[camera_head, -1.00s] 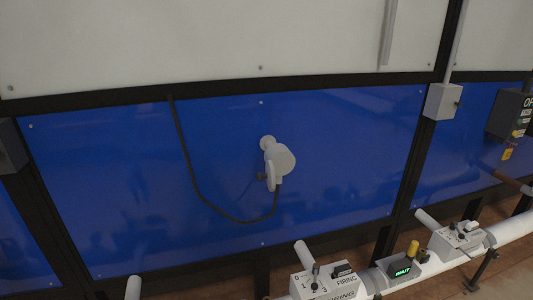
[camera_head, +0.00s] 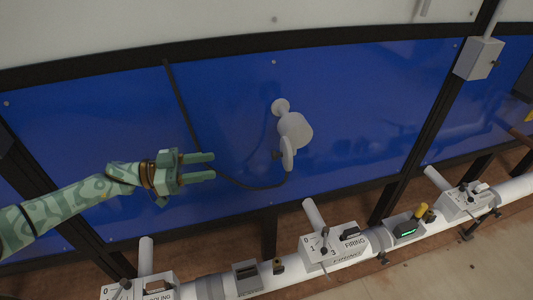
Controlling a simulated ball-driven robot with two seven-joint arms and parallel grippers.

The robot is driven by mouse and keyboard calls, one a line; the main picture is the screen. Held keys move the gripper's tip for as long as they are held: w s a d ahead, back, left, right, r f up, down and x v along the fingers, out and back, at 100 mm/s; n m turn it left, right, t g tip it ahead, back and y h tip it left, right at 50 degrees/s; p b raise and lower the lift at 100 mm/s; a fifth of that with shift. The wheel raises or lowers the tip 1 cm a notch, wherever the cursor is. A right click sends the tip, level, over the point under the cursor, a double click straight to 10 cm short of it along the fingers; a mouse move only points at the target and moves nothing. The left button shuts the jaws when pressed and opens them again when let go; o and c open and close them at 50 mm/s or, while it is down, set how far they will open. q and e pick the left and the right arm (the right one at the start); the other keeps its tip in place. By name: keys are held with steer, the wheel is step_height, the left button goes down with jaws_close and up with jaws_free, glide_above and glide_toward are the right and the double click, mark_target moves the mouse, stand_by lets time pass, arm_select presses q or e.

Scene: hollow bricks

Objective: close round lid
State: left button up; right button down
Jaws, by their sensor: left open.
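A pale grey wall fitting with a rounded lid (camera_head: 296,129) is mounted on the blue panel, right of centre. A smaller round disc (camera_head: 281,107) shows at its upper left, and a narrow part (camera_head: 288,154) hangs below. I cannot tell clearly how far the lid stands open. My left gripper (camera_head: 213,166), green and patterned, comes in from the left. Its two fingers are apart and empty, pointing right, to the left of the fitting with a gap between. My right gripper is out of view.
A dark cable (camera_head: 183,110) hangs down the blue panel (camera_head: 360,110) and loops up to the fitting, passing close to my left gripper. A white pipe with control boxes, one marked FIRING (camera_head: 335,243), runs below. A grey box (camera_head: 479,58) is at upper right.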

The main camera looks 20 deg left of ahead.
mark_target(280, 155)
arm_select(q)
steer(key=p+x, duration=0.1)
steer(key=x, duration=1.4)
steer(key=shift+w+f, duration=0.15)
steer(key=shift+w, duration=0.1)
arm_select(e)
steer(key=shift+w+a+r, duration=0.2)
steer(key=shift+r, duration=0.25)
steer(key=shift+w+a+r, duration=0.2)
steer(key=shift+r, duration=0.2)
arm_select(q)
steer(key=shift+a, duration=0.1)
jaws_close()
steer(key=shift+p, duration=0.3)
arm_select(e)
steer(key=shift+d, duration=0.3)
